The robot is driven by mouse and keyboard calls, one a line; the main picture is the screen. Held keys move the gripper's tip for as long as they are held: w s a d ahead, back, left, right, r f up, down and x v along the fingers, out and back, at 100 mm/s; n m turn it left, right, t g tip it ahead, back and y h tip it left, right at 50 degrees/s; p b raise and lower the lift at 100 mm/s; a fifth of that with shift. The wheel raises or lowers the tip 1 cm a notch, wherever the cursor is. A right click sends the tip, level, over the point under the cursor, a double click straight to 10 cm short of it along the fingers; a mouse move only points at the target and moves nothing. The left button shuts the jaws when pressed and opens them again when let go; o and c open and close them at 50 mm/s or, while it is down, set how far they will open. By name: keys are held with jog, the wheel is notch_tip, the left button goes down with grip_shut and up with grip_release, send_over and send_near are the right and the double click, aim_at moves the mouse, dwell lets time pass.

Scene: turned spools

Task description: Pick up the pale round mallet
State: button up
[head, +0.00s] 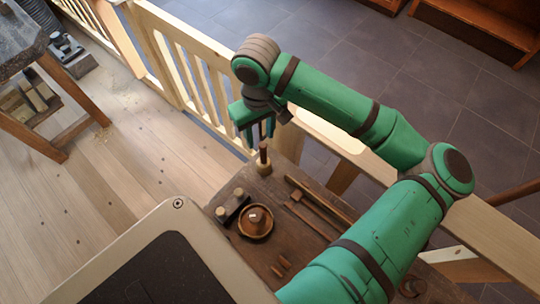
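The pale round mallet (264,168) stands upright on the dark wooden bench (295,240), near its far end. Its pale head is at the bottom and its darker brown handle points up. My gripper (261,136) is directly above the mallet, pointing down, with its fingers apart at about the height of the handle's top. The fingertips partly overlap the handle's top in this view, and I cannot tell whether they touch it. The mallet stands on the bench surface.
On the bench are a dark piece with pale round ends (222,212), a round brown dish (256,234), long tools (318,212) and small pegs (279,269). A pale wooden railing (185,62) runs behind. Wooden floor lies to the left.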

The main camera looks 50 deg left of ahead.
aim_at(261, 144)
jog(key=shift+w+d+f, duration=0.15)
jog(key=shift+f, duration=0.15)
notch_tip(261, 144, down, 5)
jog(key=shift+r, duration=0.1)
notch_tip(261, 144, down, 5)
jog(key=shift+r, duration=0.2)
jog(key=shift+w+f, duration=0.1)
jog(key=shift+f, duration=0.25)
grip_shut()
